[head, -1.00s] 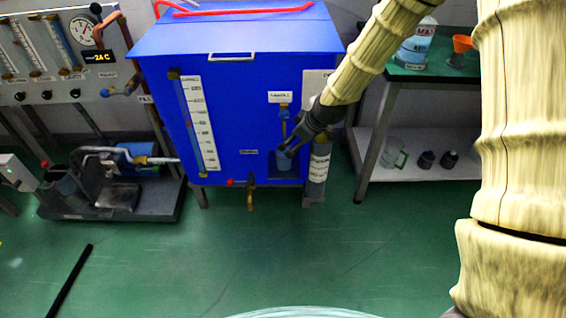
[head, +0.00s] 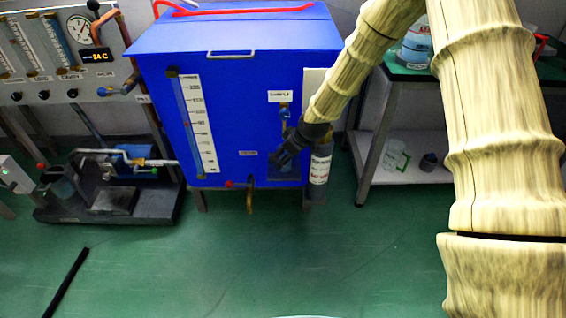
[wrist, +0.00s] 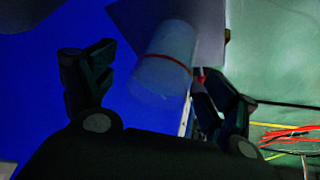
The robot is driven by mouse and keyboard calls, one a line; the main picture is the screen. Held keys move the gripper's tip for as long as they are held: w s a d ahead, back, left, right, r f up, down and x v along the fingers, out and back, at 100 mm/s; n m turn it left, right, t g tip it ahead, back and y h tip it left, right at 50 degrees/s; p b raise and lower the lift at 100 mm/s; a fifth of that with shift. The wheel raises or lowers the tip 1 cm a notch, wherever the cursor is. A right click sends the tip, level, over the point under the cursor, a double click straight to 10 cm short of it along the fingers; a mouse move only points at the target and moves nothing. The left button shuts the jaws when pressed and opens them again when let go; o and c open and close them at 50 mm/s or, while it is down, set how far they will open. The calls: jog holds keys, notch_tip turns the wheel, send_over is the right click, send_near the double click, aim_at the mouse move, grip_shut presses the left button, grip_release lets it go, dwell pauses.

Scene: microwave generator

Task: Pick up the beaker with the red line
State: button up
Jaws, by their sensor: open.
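The beaker (wrist: 163,62) is a pale, translucent cup with a red line around it. In the wrist view it lies between the fingers of my gripper (wrist: 150,88), nearer the right finger and a little beyond the fingertips. My gripper is open, and I see no clear contact with the beaker. In the head view my gripper (head: 287,160) is at the lower right of the blue tank's front, by the sample outlet. There it hides most of the beaker.
The blue tank (head: 225,110) stands behind my gripper, with a sample tap (head: 284,116) just above. A labelled grey cylinder (head: 320,170) stands close on the right. A green-topped bench (head: 475,82) is further right.

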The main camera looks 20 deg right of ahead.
jog(key=shift+r, duration=0.1)
jog(key=c, duration=1.3)
jog(key=shift+r, duration=0.1)
jog(key=shift+c, duration=0.2)
jog(key=shift+r, duration=0.25)
jog(key=shift+c, duration=1.3)
jog(key=shift+r+p, duration=0.35)
jog(key=shift+r, duration=0.1)
jog(key=s+d+p, duration=0.1)
jog(key=s+d, duration=0.1)
jog(key=s, duration=0.3)
jog(key=s+d+p, duration=0.1)
jog(key=s+d, duration=0.1)
jog(key=s, duration=0.4)
jog(key=s+d+p, duration=0.1)
jog(key=s+d, duration=0.1)
jog(key=s, duration=0.3)
jog(key=shift+s+d, duration=0.15)
jog(key=shift+d, duration=0.25)
